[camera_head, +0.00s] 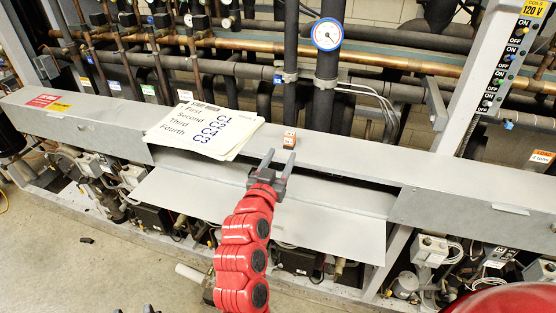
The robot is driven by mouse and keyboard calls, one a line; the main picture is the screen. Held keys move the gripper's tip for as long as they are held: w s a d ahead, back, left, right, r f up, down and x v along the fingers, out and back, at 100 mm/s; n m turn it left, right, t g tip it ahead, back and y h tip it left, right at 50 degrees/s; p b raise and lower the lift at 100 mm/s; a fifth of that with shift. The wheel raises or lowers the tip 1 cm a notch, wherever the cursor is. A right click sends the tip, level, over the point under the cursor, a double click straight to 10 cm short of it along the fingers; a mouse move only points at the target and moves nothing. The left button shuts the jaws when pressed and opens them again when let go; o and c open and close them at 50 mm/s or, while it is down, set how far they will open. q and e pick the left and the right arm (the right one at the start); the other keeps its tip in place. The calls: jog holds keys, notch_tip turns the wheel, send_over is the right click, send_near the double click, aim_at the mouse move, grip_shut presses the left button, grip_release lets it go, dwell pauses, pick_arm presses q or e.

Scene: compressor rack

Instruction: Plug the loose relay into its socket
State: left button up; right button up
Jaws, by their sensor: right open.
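A small orange-and-white block (289,138), which looks like the loose relay, stands on the grey ledge of the rack. My right gripper (279,160) is open and empty, fingers pointing up the picture. Its fingertips are just below the block in the picture, with the right finger closest; I cannot tell the exact gap in depth. I cannot make out the relay's socket. Two small dark tips at the bottom edge, left of centre, may be my left gripper; its jaws are mostly out of frame.
A stack of paper sheets (205,130) lies on the ledge left of the block. Below, a grey panel (260,208) hangs folded out over a dark opening. Pipes and a round gauge (327,34) stand behind the ledge. A switch column (498,75) rises at right.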

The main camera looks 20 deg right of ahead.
aim_at(288, 141)
jog(key=p+x, duration=0.1)
jog(key=x, duration=0.3)
jog(key=shift+w+d+r, duration=0.2)
jog(key=shift+w+d, duration=0.05)
jog(key=shift+w, duration=0.05)
jog(key=x, duration=0.1)
jog(key=b+x, duration=0.2)
jog(key=shift+w+f, duration=0.2)
jog(key=shift+f, duration=0.05)
jog(key=shift+w+d, duration=0.45)
jog(key=shift+w, duration=0.15)
jog(key=shift+r, duration=0.1)
grip_shut()
jog(key=shift+r, duration=0.1)
